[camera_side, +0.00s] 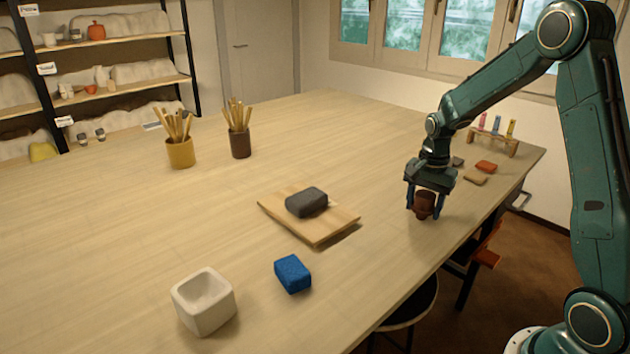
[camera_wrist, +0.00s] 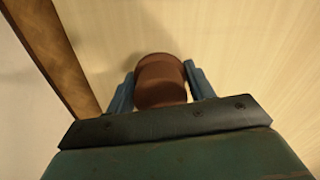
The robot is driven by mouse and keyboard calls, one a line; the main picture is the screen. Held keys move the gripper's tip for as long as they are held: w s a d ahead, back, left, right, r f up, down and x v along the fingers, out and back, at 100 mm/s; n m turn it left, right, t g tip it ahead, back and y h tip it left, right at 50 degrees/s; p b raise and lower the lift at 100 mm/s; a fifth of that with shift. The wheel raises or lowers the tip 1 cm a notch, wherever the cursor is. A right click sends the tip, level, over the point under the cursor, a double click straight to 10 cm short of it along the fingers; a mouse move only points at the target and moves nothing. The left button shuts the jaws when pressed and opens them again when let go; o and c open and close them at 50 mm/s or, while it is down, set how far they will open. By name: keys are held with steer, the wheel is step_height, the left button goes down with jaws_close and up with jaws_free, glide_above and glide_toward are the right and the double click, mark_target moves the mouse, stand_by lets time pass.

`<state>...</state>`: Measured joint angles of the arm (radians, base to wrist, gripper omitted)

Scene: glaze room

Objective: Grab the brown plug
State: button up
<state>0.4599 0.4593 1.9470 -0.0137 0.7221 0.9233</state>
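The brown plug (camera_side: 424,204) is a small reddish-brown, rounded piece near the right edge of the table. My gripper (camera_side: 424,205) points down over it, with one blue finger on each side. In the wrist view the plug (camera_wrist: 161,82) fills the space between the two fingertips (camera_wrist: 160,80), with no clear gap on either side. My gripper looks shut on it. The plug's underside is hard to see, so I cannot tell whether it rests on the table or is just above it.
Behind my gripper are small tiles (camera_side: 476,180) and a test-tube rack (camera_side: 494,138). A wooden board (camera_side: 335,232) with a dark block (camera_side: 306,202), a blue sponge (camera_side: 293,274) and a white pot (camera_side: 204,302) lie left. The table edge is close on the right.

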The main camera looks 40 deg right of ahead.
mark_target(425, 194)
steer(key=shift+r, duration=0.1)
step_height(425, 194, up, 20)
stand_by(0.9)
steer(key=shift+w+a, duration=0.1)
stand_by(0.5)
